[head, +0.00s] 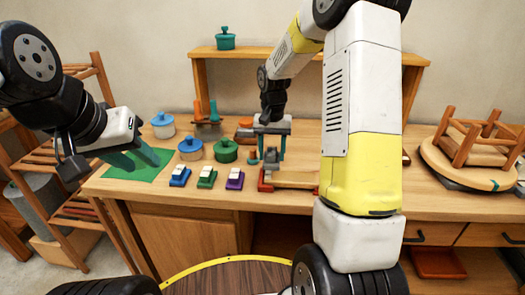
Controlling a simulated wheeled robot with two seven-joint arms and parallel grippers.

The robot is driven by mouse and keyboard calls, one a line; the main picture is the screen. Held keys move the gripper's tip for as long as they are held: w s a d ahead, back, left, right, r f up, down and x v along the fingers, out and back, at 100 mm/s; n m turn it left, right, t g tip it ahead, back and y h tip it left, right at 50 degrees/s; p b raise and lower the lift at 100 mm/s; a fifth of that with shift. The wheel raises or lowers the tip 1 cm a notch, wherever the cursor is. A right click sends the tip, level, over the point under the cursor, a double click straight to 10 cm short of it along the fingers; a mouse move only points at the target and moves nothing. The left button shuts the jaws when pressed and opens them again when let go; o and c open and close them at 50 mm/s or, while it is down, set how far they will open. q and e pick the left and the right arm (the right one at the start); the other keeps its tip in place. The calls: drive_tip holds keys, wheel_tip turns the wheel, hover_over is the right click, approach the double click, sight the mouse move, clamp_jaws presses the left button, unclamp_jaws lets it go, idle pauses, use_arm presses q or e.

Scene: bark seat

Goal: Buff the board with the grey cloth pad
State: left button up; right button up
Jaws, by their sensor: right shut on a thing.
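The board (295,178) is a flat pale wooden piece lying on the workbench, with a red-brown holder (264,182) at its left end. Part of the board is hidden behind my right arm. My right gripper (271,158) points down over the board's left part, with its teal fingers around a small grey item that looks like the grey cloth pad (271,157). Whether the pad touches the board is hard to tell. My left gripper (147,160) is open and empty above the green mat (135,171) at the bench's left end.
Blue, green and purple brushes or blocks (206,177) stand along the front edge. Several lidded pots, including a green one (226,151), stand behind them. A shelf (240,52) rises at the back. An upturned stool (470,155) lies on the right.

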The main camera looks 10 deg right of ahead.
drive_tip(key=shift+r, duration=1.4)
